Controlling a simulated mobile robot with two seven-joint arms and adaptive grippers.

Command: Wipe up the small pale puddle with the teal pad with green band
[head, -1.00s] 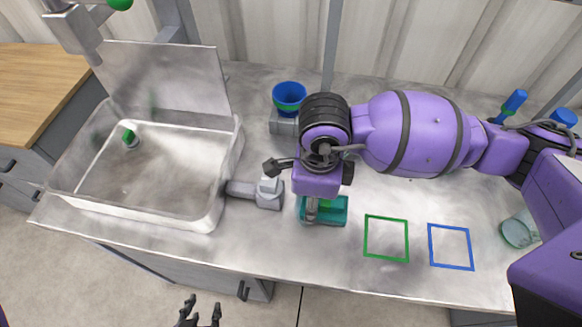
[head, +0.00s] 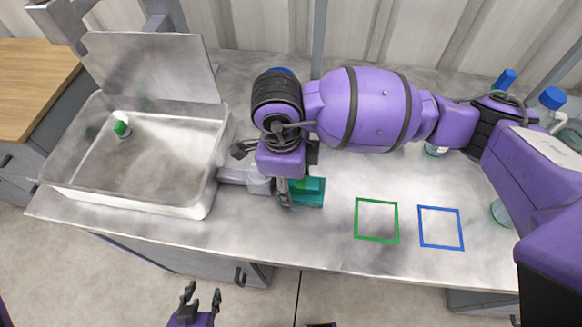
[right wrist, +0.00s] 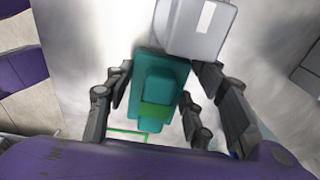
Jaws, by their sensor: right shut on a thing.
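The teal pad with green band (head: 312,193) lies low at the counter, just right of a grey block. In the right wrist view the teal pad (right wrist: 160,65) shows its raised grip and green band (right wrist: 155,110) between the fingers. My right gripper (head: 286,192) is shut on the pad, pointing down at the counter; its wrist hides part of the pad. My left gripper (head: 201,295) is open and empty, in front of the counter, low in the head view. I cannot make out the pale puddle against the mottled grey counter.
The grey block (head: 258,182) stands close left of the pad, beside the metal sink (head: 190,205). A green-capped bottle (head: 122,127) is in the sink. Green (head: 377,240) and blue (head: 441,247) square outlines mark clear counter at right. A clear glass (head: 501,213) is farther right.

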